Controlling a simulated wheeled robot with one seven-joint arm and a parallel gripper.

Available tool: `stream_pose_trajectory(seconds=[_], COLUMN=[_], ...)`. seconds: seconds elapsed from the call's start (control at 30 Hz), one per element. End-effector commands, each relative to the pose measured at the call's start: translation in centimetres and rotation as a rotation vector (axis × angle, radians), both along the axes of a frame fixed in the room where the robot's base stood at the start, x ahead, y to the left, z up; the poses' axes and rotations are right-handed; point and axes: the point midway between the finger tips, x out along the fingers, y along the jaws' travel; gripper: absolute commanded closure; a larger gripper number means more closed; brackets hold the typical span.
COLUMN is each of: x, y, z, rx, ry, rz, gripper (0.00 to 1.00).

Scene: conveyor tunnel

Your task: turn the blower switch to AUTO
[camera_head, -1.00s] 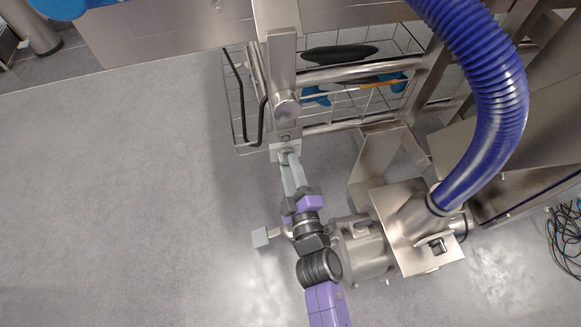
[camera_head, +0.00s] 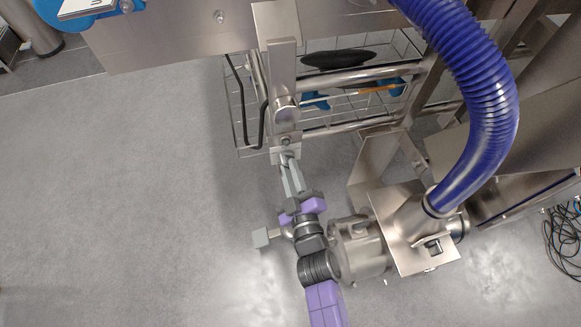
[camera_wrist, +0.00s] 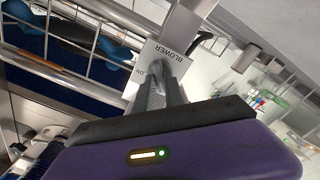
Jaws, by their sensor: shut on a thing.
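The blower switch sits on a light label plate that reads "BLOWER" and "ON" in the wrist view (camera_wrist: 165,55). In the head view the plate (camera_head: 284,156) is at the lower end of an upright steel post. My gripper (camera_wrist: 165,72) reaches the plate, and its fingers are shut on the switch knob. My gripper also shows in the head view (camera_head: 288,162), up against the plate. The fingers cover most of the knob, so its setting cannot be read. No AUTO mark is readable.
A wire basket (camera_head: 240,115) with blue items hangs behind the post. A steel blower housing (camera_head: 362,250) with a thick blue hose (camera_head: 490,110) stands close to the right of my arm. Cables (camera_head: 565,240) lie at the far right. The floor (camera_head: 130,190) to the left is clear.

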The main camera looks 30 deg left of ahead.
Motion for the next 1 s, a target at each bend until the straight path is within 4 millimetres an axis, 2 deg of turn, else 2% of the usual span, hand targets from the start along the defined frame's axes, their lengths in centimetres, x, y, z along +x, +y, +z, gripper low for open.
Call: stream_pose_trajectory(seconds=[0.5, 1.0], x=[0.01, 0.01], y=[-0.12, -0.13], z=[0.12, -0.07], rx=[0.334, 0.492], ry=[0.325, 0.477], rz=[-0.001, -0.001], gripper=[1.0, 1.0])
